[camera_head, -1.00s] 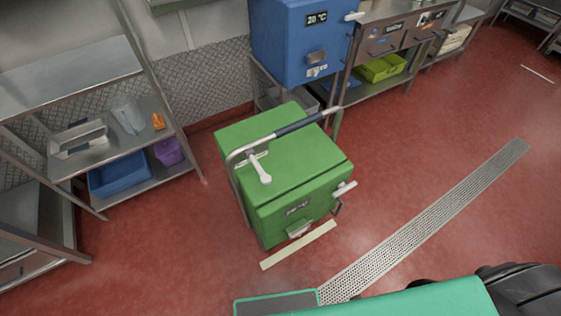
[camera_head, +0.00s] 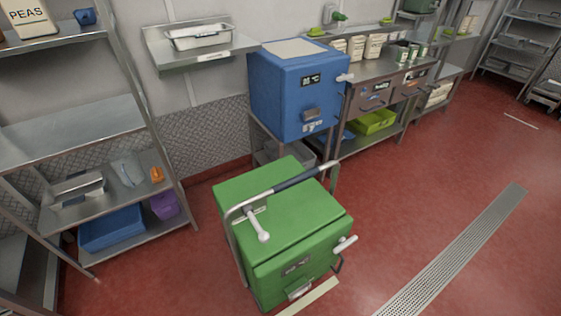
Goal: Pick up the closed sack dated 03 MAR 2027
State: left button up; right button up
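A pale upright package marked PEAS (camera_head: 28,17) stands on the upper shelf at the far left, cut off by the top edge. Several cream packages (camera_head: 374,46) stand in a row at the back of the steel counter. More pale packages (camera_head: 439,94) lie on a lower shelf to the right of the counter. They are too small for me to tell whether they are sacks, or open or closed. No date is legible on any of them. Neither of my grippers is in view.
A green wheeled box (camera_head: 290,222) with a push handle stands in the middle foreground. A blue box (camera_head: 290,95) stands behind it, beside the steel counter (camera_head: 365,72). A steel rack (camera_head: 75,135) is at left. Red floor is clear on the right around the drain grate (camera_head: 460,250).

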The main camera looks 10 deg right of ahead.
aim_at(355, 46)
jog(key=i+l, duration=0.15)
jog(key=l, duration=0.45)
jog(key=i+l, duration=0.2)
jog(key=l, duration=0.45)
jog(key=i+l+u, duration=0.1)
jog(key=l, duration=0.5)
jog(key=i+l, duration=0.2)
jog(key=l, duration=0.45)
jog(key=i+l, duration=0.15)
jog(key=l, duration=0.5)
jog(key=i+l+u, duration=0.1)
jog(key=l, duration=0.55)
jog(key=i+l, duration=0.2)
jog(key=l, duration=0.45)
jog(key=i+l, duration=0.1)
jog(key=l, duration=0.55)
